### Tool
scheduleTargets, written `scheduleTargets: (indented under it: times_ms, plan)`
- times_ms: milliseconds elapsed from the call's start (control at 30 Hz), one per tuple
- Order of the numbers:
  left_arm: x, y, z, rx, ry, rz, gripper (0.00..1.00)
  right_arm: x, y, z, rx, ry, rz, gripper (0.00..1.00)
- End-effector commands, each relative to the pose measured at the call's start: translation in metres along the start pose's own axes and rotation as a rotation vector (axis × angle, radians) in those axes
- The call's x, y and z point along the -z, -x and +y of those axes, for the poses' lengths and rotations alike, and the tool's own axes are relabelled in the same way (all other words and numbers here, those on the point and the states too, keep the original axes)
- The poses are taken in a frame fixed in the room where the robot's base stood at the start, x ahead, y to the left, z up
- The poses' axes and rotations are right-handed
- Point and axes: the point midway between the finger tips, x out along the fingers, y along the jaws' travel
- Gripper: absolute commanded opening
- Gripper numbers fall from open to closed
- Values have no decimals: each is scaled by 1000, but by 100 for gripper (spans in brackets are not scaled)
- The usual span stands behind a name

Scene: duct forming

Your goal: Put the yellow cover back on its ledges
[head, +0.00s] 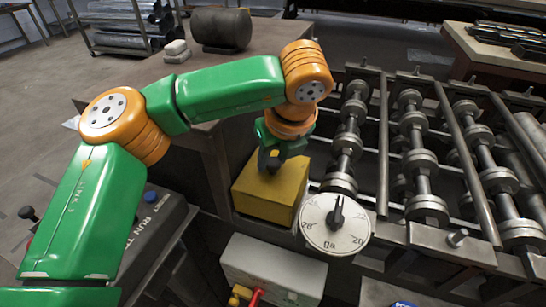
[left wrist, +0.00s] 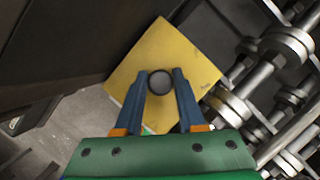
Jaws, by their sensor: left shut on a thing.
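The yellow cover (head: 268,198) is a box-shaped piece between the dark bench side and the roller machine, in the middle of the head view. In the left wrist view the yellow cover (left wrist: 190,58) shows its flat top with a round dark knob (left wrist: 160,82). My left gripper (head: 270,161) is above the cover, and its blue fingers (left wrist: 161,88) are shut on the knob, one on each side. Whether the cover rests on its ledges or hangs just above them I cannot tell; the ledges are hidden. My right gripper is not in view.
The roller machine (head: 411,135) with several shafts stands right of the cover. A round white dial (head: 334,226) is close to the cover's right front corner. A grey box (head: 275,266) with a red handle is below. A bench (head: 215,62) holds a dark cylinder (head: 221,29).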

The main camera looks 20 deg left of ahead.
Motion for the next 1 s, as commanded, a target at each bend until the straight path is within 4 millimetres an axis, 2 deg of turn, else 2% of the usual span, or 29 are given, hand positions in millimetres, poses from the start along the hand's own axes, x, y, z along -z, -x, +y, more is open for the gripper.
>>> scheduleTargets:
  times_ms: [167, 467, 500, 600, 800, 833, 900, 933, 1000]
  plan:
    - [3, -6, 0, 1, 0, 0, 0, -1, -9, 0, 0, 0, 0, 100]
    - [2, -5, 0, 1, 0, 0, 0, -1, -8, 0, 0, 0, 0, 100]
    - [2, -5, 0, 1, 0, 0, 49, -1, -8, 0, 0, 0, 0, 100]
    - [2, -5, 0, 1, 0, 0, 74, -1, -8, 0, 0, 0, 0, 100]
    - [2, -6, 0, 0, 0, 0, 74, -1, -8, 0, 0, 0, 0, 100]
    - [2, -6, 0, 0, -1, 0, 76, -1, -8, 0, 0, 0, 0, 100]
    - [2, -6, 0, 0, -1, 0, 95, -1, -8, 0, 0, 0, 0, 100]
    - [2, -6, 0, 0, -1, 0, 98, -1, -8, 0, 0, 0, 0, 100]
    - [2, -6, 0, 0, -1, 0, 98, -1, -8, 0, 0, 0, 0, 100]
